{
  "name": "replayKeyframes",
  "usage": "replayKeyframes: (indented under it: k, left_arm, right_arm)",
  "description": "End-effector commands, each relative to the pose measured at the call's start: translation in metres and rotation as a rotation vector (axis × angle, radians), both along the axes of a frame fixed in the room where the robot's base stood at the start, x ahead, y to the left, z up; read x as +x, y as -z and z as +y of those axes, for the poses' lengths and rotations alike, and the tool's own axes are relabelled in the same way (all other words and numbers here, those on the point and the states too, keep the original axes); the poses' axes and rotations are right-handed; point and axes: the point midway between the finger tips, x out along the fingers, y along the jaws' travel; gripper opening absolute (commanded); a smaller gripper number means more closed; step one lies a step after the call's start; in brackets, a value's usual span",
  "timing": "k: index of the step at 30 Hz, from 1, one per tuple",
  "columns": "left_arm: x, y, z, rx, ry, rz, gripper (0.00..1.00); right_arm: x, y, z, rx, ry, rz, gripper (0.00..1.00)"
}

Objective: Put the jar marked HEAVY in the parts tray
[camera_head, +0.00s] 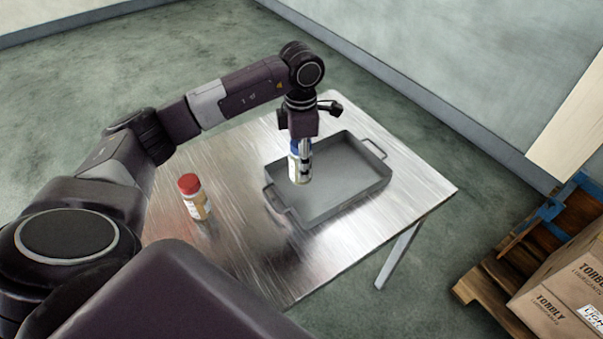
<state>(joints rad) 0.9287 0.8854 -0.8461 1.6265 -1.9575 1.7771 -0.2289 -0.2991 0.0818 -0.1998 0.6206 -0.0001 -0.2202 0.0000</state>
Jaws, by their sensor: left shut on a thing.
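My left gripper (303,150) points down and is shut on a jar (300,172) with a blue lid and a pale label. The label's writing is too small to read. The held jar shows over the left part of the grey parts tray (365,193), upright. I cannot tell whether it touches the tray floor. A second jar (195,198) with a red lid and a pale, yellowish label stands on the table to the left of the tray. Its label cannot be read either. My right gripper is not in view.
The metal table (240,245) has bare room between the red-lidded jar and the tray, and along its front. The tray has raised walls and a handle at each end. Cardboard boxes (555,300) rest on a wooden pallet (490,280) at the lower right.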

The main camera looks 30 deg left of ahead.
Motion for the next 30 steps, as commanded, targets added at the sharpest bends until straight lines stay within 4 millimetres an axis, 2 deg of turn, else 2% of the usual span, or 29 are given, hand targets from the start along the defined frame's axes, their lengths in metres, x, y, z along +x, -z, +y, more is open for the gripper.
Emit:
replayKeyframes:
  k: [8,15,26,27,30]
  left_arm:
    - [0.0,0.023,0.0,-0.001,-0.001,0.001,0.12]
    - [0.0,0.055,0.0,0.0,0.0,0.001,0.12]
    - [0.001,0.061,0.0,0.0,0.0,-0.001,0.12]
    - [0.0,0.06,0.0,0.001,0.0,-0.001,0.44]
    - [0.0,0.06,0.0,0.0,0.0,0.0,0.55]
  right_arm:
    - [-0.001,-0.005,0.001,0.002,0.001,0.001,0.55]
    - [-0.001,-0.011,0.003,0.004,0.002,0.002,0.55]
    - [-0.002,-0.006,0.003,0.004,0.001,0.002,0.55]
    - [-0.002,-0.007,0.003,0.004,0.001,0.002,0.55]
    - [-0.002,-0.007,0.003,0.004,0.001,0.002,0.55]
